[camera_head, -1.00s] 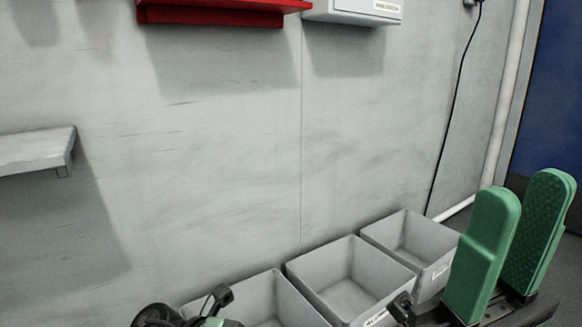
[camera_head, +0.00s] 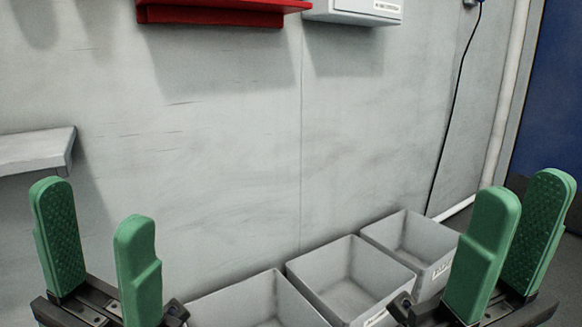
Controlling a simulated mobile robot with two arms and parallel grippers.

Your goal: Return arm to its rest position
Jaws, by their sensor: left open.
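My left gripper (camera_head: 97,245) is at the lower left, pointing up. Its two green fingers stand apart with nothing between them. My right gripper (camera_head: 509,235) is at the lower right, also pointing up. Its two green fingers stand apart, with only background showing between them. Both grippers are at about the same height in the picture. The rest of both arms is mostly below the picture's edge.
Grey bins stand in a row along the wall: a near one (camera_head: 232,301), a middle one (camera_head: 318,270) and a far one (camera_head: 395,222). A grey shelf (camera_head: 35,152) is at left. A red shelf (camera_head: 215,14) and white box (camera_head: 352,12) are above. A black cable hangs at right.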

